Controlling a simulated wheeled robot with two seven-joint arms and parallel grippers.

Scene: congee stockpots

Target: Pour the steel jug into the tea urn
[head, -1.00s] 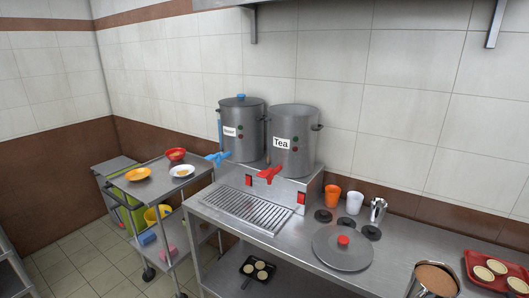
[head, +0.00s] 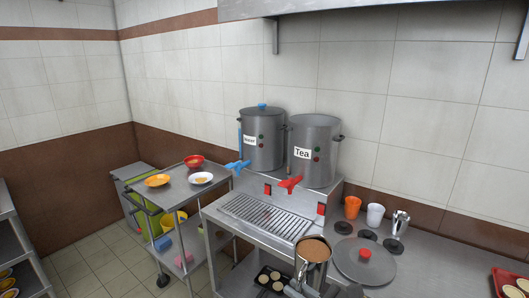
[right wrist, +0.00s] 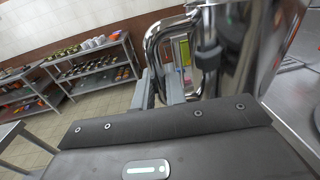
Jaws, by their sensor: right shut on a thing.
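The steel jug (head: 313,268), full to near its rim with brown liquid, is upright at the bottom middle of the head view, in front of the counter's drip grate. My right gripper (head: 300,285) is shut on its handle; in the right wrist view the fingers (right wrist: 162,88) meet at the shiny handle beside the jug's wall (right wrist: 245,50). The grey tea urn (head: 315,155), labelled Tea, stands with its top open and a red tap in front, farther back than the jug. My left gripper is not in view.
A second lidded urn (head: 262,140) with a blue tap stands left of the tea urn. A round lid (head: 350,268) with a red knob lies on the counter. Orange (head: 352,207) and white (head: 375,214) cups stand behind it. A trolley (head: 180,184) with bowls is at left.

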